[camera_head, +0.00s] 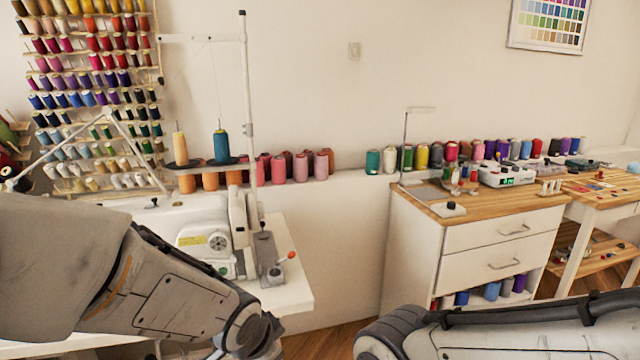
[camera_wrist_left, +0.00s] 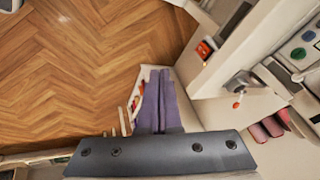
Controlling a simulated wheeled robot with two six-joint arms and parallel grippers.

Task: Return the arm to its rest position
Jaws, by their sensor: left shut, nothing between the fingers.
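My left arm (camera_head: 165,285) comes in from the left in the head view and bends down past the bottom edge, in front of the sewing machine. Its gripper is below that picture. In the left wrist view my left gripper (camera_wrist_left: 159,74) shows with its two fingers pressed together, empty, above the floor and beside white furniture. My right arm (camera_head: 520,335) crosses the bottom right of the head view; its gripper is outside the picture.
A white sewing machine (camera_head: 205,235) stands on a white table (camera_head: 290,295) close behind my left arm. A drawer cabinet (camera_head: 490,238) stands right of centre with a wooden table (camera_head: 605,205) beside it. Wooden floor (camera_wrist_left: 75,65) is clear in the left wrist view.

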